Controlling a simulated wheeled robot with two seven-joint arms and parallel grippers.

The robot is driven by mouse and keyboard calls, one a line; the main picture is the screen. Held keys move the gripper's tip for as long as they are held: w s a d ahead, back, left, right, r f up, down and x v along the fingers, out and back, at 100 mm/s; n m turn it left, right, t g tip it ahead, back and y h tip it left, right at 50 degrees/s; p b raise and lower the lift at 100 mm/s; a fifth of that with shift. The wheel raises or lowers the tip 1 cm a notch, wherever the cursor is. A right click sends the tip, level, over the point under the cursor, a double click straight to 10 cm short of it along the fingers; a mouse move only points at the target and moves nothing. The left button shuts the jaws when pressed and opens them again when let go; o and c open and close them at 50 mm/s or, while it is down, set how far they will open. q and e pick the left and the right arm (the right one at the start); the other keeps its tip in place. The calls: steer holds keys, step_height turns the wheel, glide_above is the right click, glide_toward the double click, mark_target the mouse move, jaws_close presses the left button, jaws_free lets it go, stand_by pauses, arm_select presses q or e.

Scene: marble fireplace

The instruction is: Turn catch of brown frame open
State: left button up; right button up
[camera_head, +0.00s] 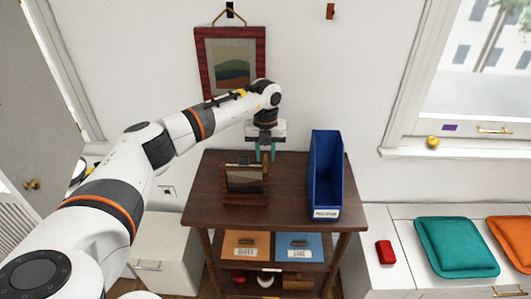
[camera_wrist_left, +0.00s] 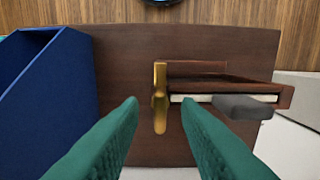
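The brown frame (camera_head: 245,200) stands on the dark wooden table in the head view, left of the blue box. In the left wrist view I see the frame (camera_wrist_left: 284,97) from above, with a pale layer inside it. A brass catch (camera_wrist_left: 160,97) sits at its left end in that view, its long side running up and down the picture. My left gripper (camera_head: 265,153) points down just behind the frame. Its green fingers (camera_wrist_left: 160,105) are open, one to each side of the catch in the picture; I cannot tell their height over it. My right gripper is not in view.
A blue box (camera_head: 325,180) stands on the table (camera_head: 285,205) near the right edge; it also shows in the left wrist view (camera_wrist_left: 50,85). A red picture frame (camera_head: 230,62) hangs on the wall behind my arm. The tabletop between frame and box is clear.

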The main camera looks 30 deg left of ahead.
mark_target(266, 156)
arm_select(q)
step_height(266, 156, up, 12)
steer(key=b, duration=0.2)
steer(key=shift+b, duration=0.4)
